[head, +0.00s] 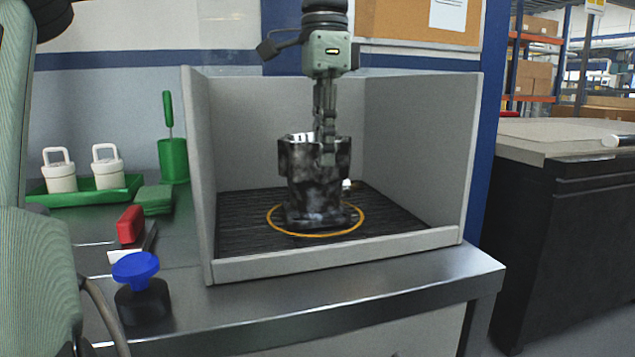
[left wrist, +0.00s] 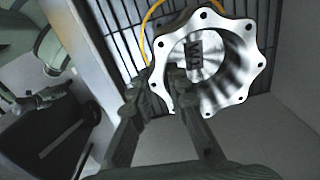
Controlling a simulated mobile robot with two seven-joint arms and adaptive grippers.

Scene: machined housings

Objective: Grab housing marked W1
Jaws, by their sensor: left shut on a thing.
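The housing (head: 315,185) is a dark, mottled metal cup with a bright machined rim, upright in the open grey booth. Its base is inside the orange ring on the dark ribbed mat; whether it touches the mat I cannot tell. My left gripper (head: 327,150) comes down from above and is shut on the housing's wall at the rim. The left wrist view shows the scalloped, holed flange of the housing (left wrist: 236,92) with the left fingers (left wrist: 160,88) at its edge. A dark marking inside looks like a W and another character, which I cannot read surely. My right gripper is not in view.
Grey booth walls (head: 420,150) stand behind and on both sides, with a low front lip (head: 340,258). Left on the steel bench are a green tray (head: 95,195) with two white lidded containers, a green cup (head: 173,160), a red-handled tool (head: 130,225) and a blue-topped knob (head: 136,268).

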